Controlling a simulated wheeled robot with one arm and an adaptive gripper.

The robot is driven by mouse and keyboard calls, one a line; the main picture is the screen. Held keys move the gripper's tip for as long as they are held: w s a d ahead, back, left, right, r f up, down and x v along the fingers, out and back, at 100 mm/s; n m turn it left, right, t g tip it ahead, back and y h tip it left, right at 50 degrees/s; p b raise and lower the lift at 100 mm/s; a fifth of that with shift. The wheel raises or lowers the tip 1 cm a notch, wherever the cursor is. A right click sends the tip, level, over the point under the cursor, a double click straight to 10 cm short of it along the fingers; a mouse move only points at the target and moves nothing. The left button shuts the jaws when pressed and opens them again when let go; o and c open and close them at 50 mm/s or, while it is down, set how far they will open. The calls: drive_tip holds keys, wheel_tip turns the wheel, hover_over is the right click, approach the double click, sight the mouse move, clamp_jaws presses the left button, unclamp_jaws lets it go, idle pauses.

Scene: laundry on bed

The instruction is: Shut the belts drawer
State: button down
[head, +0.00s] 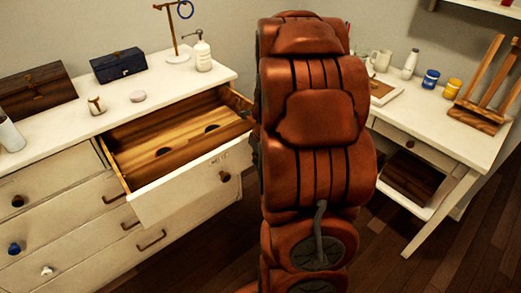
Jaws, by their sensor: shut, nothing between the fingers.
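The open drawer (180,189) at the top right of the white dresser (65,127) is pulled well out. Its pale front carries a small dark label, too small to read, and a round brown knob (225,177). I take it for the belts drawer. Its wooden inside shows two dark half-round shapes, and I see no loose belts. My orange arm stands upright in the middle and covers the drawer's right end. My gripper is not in view, so its place relative to the drawer cannot be told.
The dresser top holds a dark wooden box (36,90), a blue box (118,65), a jewellery stand (178,52), a pump bottle (202,55) and small items. Other dresser drawers look shut. A white desk (455,135) stands right. Dark floor shows between them.

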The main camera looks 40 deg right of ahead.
sight(250, 153)
drive_tip(key=shift+w+d+f, duration=0.1)
drive_tip(key=shift+w+f, duration=0.1)
drive_tip(key=shift+w, duration=0.85)
drive_tip(key=shift+w+d+f, duration=0.1)
drive_tip(key=shift+w+f, duration=0.1)
drive_tip(key=shift+w, duration=0.85)
